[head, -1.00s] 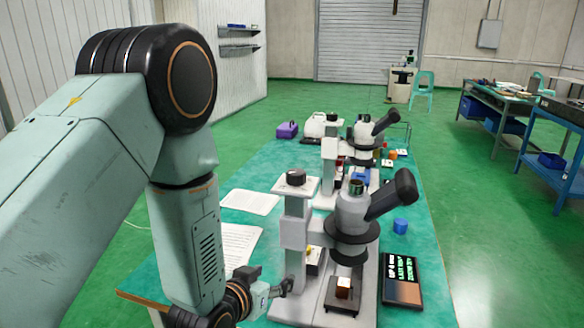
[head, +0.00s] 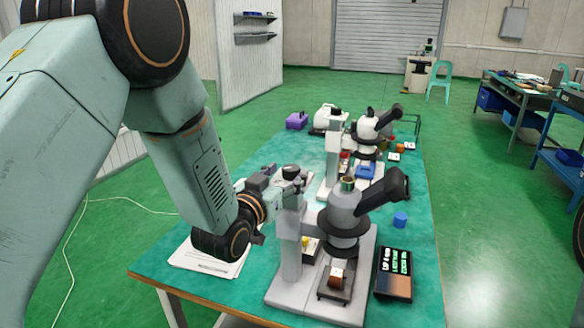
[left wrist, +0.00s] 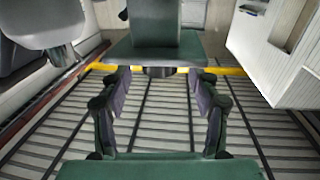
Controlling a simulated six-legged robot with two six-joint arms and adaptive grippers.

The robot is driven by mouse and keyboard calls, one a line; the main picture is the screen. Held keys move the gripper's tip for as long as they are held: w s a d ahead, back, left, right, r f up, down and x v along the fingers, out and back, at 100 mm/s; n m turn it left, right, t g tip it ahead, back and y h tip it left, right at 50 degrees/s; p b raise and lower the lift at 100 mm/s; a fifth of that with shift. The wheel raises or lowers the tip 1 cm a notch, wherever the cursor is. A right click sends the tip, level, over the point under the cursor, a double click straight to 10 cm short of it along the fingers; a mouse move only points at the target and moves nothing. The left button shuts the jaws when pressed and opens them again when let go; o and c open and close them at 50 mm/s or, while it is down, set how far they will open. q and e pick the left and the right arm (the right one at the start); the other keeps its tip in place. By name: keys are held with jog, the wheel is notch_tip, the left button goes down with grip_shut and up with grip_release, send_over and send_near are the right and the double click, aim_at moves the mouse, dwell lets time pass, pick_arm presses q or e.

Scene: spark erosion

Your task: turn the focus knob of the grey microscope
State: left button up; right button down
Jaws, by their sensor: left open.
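The grey microscope (head: 343,215) stands at the front of the green table, its dark eyepiece tube angled up to the right. Its upright column (head: 290,247) is on the left, with a dark round knob (head: 291,172) on top. My left gripper (head: 288,186) is at the top of this column, close to the knob; its fingers partly cover that area, and I cannot tell whether they touch it. In the left wrist view my left gripper (left wrist: 162,105) has its two fingers apart with nothing between them. My right gripper is not in view.
A second, paler microscope (head: 368,130) stands behind. A dark display tablet (head: 394,274) lies right of the grey microscope's base, and a blue cup-like piece (head: 400,220) is behind it. Paper sheets (head: 205,262) lie at the table's left edge, under my arm.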

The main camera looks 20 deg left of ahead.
aim_at(283, 172)
pick_arm(q)
jog(key=shift+w+d, duration=0.1)
jog(key=shift+w, duration=1.05)
jog(key=shift+w+d+r, duration=0.1)
jog(key=shift+w+d, duration=0.1)
jog(key=shift+w, duration=0.2)
jog(key=shift+w, duration=0.1)
jog(key=shift+c, duration=0.2)
jog(key=c, duration=1.2)
jog(key=shift+o, duration=0.2)
jog(key=shift+a+m+h, duration=0.1)
jog(key=shift+m+h, duration=0.2)
jog(key=shift+h, duration=0.2)
jog(key=m+g+h, duration=0.1)
jog(key=m+h, duration=0.1)
jog(key=h, duration=0.1)
jog(key=shift+h, duration=0.3)
jog(key=shift+m+g+h, duration=1.9)
jog(key=shift+m+h, duration=0.3)
jog(key=shift+h, duration=0.4)
jog(key=shift+f, duration=0.2)
